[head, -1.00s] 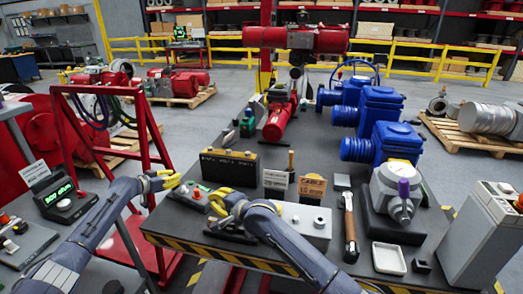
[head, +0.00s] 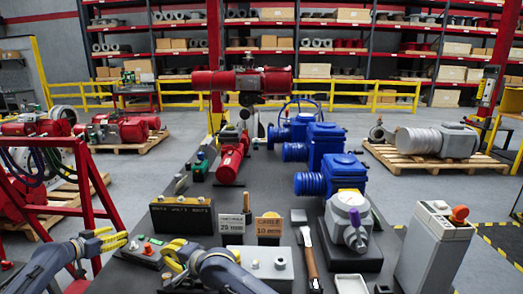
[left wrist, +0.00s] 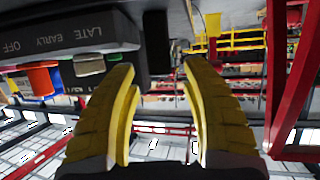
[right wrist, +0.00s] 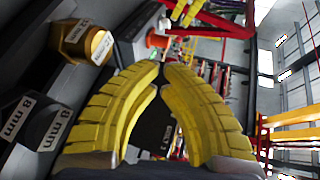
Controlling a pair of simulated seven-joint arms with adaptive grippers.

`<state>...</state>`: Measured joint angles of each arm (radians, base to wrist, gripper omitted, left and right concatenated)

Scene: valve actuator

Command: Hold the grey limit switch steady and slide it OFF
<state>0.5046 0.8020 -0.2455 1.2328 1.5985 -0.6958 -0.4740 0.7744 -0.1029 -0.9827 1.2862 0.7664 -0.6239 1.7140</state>
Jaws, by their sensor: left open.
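A small grey switch box (head: 142,252) with a green and a red button sits at the bench's left front. In the left wrist view, a dark grey box face (left wrist: 75,42) reads LATE, EARLY, OFF. My left gripper (head: 122,240) is open and empty, just left of the box in the head view; its fingertips also show in the left wrist view (left wrist: 158,63). My right gripper (head: 170,252) is at the box's right side. In the right wrist view its fingertips (right wrist: 162,68) nearly meet; a dark labelled part (right wrist: 155,130) shows between the fingers. Whether they grip it is unclear.
A black case (head: 182,218) stands behind the switch box. A red frame (head: 85,190) stands left of the bench.

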